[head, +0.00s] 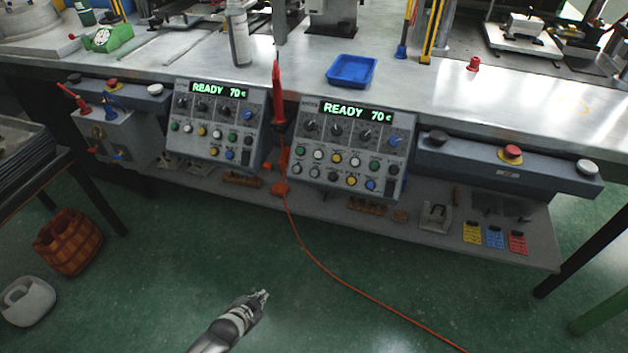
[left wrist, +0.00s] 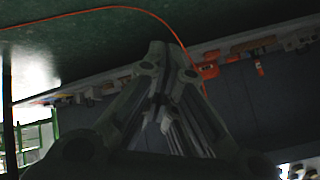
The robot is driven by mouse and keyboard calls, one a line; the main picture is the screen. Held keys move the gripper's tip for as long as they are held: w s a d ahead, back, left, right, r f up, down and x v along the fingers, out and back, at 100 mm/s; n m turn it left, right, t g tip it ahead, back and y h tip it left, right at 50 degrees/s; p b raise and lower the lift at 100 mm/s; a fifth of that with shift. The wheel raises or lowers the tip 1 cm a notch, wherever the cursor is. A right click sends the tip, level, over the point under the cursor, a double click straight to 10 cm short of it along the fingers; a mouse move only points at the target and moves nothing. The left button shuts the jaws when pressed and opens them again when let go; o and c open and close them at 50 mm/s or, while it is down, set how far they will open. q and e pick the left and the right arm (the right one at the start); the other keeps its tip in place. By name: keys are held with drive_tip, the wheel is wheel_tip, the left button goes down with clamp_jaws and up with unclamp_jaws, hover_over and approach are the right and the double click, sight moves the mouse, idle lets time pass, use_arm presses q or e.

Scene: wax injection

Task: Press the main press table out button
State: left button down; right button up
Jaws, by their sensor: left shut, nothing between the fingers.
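Two grey control panels hang on the front of the workbench in the head view, a left panel (head: 216,122) and a right panel (head: 348,148). Each has a green "READY 70" display, knobs and rows of coloured round buttons. The button labels are too small to read, so I cannot tell which is the table out button. My left gripper (head: 262,296) is shut and empty, low over the green floor, well below and in front of the panels. Its shut fingers also show in the left wrist view (left wrist: 172,62). My right gripper is not in view.
A dark button bar with a red button (head: 511,153) is right of the panels. A red tool (head: 277,95) hangs between the panels; its orange cord (head: 330,270) crosses the floor. A blue tray (head: 352,71) sits on the bench. A lower shelf (head: 400,215) juts out below.

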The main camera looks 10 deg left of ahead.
use_arm(q)
drive_tip(key=w+d+r+m+t+h+b, duration=0.1)
drive_tip(key=w+d+r+m+t+b, duration=0.15)
drive_tip(key=w+r, duration=0.65)
drive_tip(key=w+d+r+m+t+h+b, duration=0.1)
drive_tip(key=w+d+r+m+h+b, duration=0.1)
drive_tip(key=r, duration=0.6)
drive_tip(key=w+d+r+m+t+h+b, duration=0.2)
drive_tip(key=w+d+r+m+b, duration=0.1)
drive_tip(key=r, duration=0.5)
drive_tip(key=w+d+r+m+t+h+b, duration=0.2)
drive_tip(key=w+d+r, duration=0.2)
drive_tip(key=r, duration=0.4)
drive_tip(key=shift+w+d+r+m+b, duration=0.15)
drive_tip(key=shift+w+r+m+b, duration=0.2)
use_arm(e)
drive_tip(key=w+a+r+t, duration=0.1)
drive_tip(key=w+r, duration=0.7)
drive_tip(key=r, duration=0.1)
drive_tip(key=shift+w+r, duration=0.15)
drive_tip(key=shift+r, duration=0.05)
